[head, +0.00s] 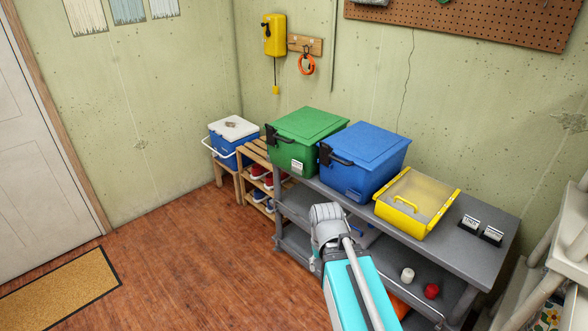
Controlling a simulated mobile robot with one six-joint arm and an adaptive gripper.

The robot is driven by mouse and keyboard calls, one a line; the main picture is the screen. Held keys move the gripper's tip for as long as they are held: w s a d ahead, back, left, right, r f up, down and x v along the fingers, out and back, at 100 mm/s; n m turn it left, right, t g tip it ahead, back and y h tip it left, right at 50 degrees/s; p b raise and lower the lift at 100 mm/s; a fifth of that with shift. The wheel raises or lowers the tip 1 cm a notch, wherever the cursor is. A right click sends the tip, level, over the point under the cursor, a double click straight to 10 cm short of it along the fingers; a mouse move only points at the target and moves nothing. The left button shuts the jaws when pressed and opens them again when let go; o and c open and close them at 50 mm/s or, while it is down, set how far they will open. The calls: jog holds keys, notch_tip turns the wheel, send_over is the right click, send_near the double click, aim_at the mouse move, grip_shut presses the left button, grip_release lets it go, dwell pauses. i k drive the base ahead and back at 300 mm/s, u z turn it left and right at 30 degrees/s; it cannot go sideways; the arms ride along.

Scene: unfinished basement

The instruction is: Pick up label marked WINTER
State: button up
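Two small white labels with dark print stand in black holders on the right end of the grey workbench (503,213): a left label (471,221) and a right label (493,234). The print is too small to read here, so I cannot tell which says WINTER. My arm rises from the bottom of the head view in front of the bench, left of the labels and well apart from them. My gripper cannot be made out in this view.
A yellow case (416,203) sits just left of the labels. A blue bin (364,160) and a green bin (307,142) stand further left. A white item (407,274) and a red item (431,291) are on the lower shelf. A pale structure (570,235) borders the right.

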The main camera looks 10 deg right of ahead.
aim_at(298, 164)
jog(key=z, duration=0.1)
jog(key=i, duration=1)
jog(key=u, duration=0.05)
